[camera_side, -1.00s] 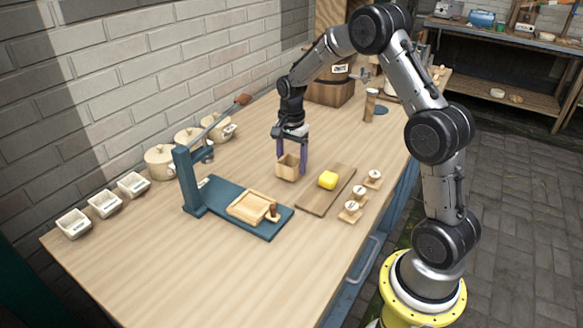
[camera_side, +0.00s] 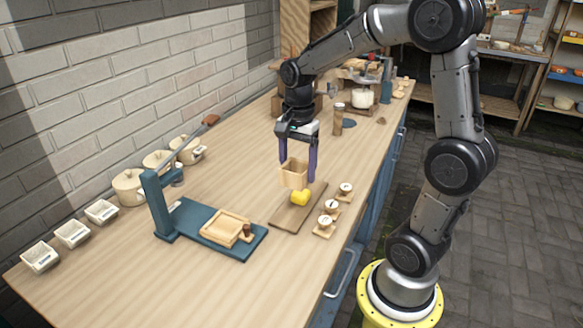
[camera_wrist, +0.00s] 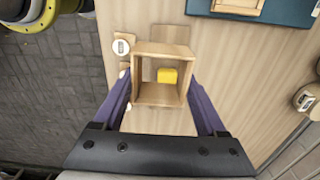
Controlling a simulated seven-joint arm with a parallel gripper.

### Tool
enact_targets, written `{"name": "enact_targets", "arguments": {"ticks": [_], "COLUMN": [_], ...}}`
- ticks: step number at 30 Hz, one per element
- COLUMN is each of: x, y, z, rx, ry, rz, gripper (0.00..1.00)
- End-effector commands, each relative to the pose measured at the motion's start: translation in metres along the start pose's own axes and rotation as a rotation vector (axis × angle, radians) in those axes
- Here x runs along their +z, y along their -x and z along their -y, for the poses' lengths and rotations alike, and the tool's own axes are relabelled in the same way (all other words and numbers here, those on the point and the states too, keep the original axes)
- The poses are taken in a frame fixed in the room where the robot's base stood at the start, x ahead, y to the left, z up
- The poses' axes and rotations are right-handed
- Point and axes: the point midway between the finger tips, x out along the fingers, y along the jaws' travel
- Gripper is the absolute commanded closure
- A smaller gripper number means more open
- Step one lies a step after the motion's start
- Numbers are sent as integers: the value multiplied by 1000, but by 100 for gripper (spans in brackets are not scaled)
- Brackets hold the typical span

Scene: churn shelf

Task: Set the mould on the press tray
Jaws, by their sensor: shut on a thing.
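The mould, a small square wooden box (camera_side: 293,173), is between the purple fingers of my gripper (camera_side: 298,165), which is shut on it. It appears held above the table, just behind the yellow block in the side view. In the wrist view the mould (camera_wrist: 162,75) shows as an open frame, with yellow seen through it. The press (camera_side: 153,205) is blue, with a lever, and stands to the left. The wooden press tray (camera_side: 225,228) lies on its blue base, left of and nearer than the mould, and looks empty. A small wooden peg (camera_side: 247,231) stands at its corner.
A yellow block (camera_side: 300,198) lies on a wooden board (camera_side: 288,217) below the mould. Several small round-topped stamps (camera_side: 330,206) stand to its right. Bare table lies between board and press.

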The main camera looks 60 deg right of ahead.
Motion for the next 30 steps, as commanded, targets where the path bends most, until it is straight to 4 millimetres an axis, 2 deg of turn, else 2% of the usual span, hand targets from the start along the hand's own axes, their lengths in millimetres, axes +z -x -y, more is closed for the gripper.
{"name": "enact_targets", "arguments": {"ticks": [2, 5, 8, 12, 15, 18, 21, 30], "x": [-3, 5, 23, 58, 84, 104, 116, 122], "y": [5, 5, 1, -11, -22, -31, -37, -53], "z": [12, 39, 69, 106, 122, 130, 131, 130], "rx": [-2, 1, 1, 2, 2, 1, -1, 1], "ry": [-56, -101, -115, -92, -53, -4, 26, 41], "rz": [-1, 0, 0, 0, 0, -1, -1, -1], "gripper": [80, 80, 80, 80, 80, 80, 80, 80]}}
